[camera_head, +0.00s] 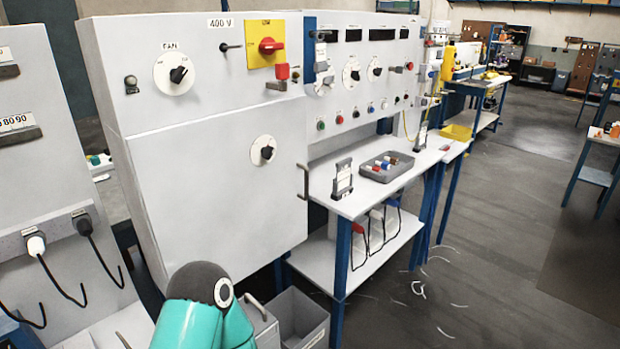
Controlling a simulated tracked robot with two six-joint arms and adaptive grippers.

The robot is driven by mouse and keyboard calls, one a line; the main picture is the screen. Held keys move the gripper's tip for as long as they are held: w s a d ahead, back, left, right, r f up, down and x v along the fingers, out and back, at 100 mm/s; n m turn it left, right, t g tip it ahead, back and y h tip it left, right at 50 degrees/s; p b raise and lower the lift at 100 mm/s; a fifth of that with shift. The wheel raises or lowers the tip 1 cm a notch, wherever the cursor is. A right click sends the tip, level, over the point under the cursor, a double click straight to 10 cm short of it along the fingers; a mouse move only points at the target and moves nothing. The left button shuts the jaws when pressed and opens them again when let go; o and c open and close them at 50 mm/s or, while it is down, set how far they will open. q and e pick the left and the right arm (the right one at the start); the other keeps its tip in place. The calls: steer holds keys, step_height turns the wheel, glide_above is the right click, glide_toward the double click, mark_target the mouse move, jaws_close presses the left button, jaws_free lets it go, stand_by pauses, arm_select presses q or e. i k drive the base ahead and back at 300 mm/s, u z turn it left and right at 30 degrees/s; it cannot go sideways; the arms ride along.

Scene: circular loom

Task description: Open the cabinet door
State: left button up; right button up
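The cabinet (200,75) is a large pale grey box at the left-centre, marked 400 V on its upper part. Its door (205,205) is the big lower front panel and looks shut, flush with the front. A dark rotary knob (263,150) sits on a white disc on the door. A slim handle (303,181) stands out at the door's right edge. A teal and grey link of one of my arms rises at the bottom, in front of the cabinet's lower part. Neither gripper shows in the view, and nothing touches the handle.
A blue-legged workbench (375,200) adjoins the cabinet on the right, holding a grey tray (387,167) of small parts. A grey bin (300,318) stands on the floor below the door. Another panel with cables (45,170) is at the left. The floor (480,270) at right is mostly open.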

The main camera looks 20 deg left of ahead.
mark_target(207, 191)
steer(key=i, duration=0.95)
steer(key=u, duration=0.05)
